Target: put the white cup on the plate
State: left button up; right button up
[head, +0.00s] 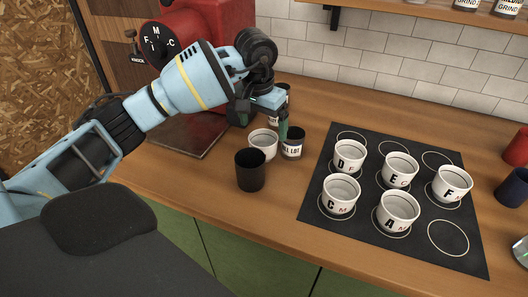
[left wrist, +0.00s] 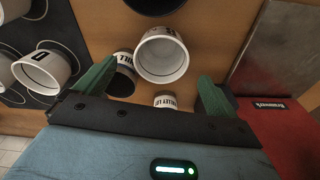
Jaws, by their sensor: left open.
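A white cup (head: 263,143) stands on the wooden counter, its open top and a dark mark on its side showing in the left wrist view (left wrist: 150,66). My left gripper (head: 264,122) is open and empty just above and behind this cup. In the left wrist view the cup lies between the green fingertips (left wrist: 158,72), with a gap on each side. A flat dark plate (head: 187,136) lies in front of the red machine, left of the cup; it looks grey in the left wrist view (left wrist: 278,50). My right gripper is out of view.
A black cup (head: 251,172) stands in front of the white cup, and a labelled jar (head: 292,146) close to its right. A black mat (head: 315,205) holds several lettered white cups. The red machine (head: 195,30) stands behind the plate. Front counter is clear.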

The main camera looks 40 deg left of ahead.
aim_at(264, 144)
pick_arm(q)
notch_tip(264, 144, down, 2)
jog(key=shift+w, duration=0.15)
jog(key=shift+w+a+f+p, duration=0.1)
jog(key=shift+w+f+p, duration=0.1)
jog(key=shift+f, duration=1.25)
jog(key=shift+w+f+p, duration=0.1)
jog(key=shift+f+p, duration=0.05)
jog(key=shift+f, duration=1.3)
jog(key=c, duration=1.2)
jog(key=shift+r, duration=0.15)
jog(key=shift+c, duration=0.2)
notch_tip(264, 144, up, 10)
jog(key=shift+b, duration=0.3)
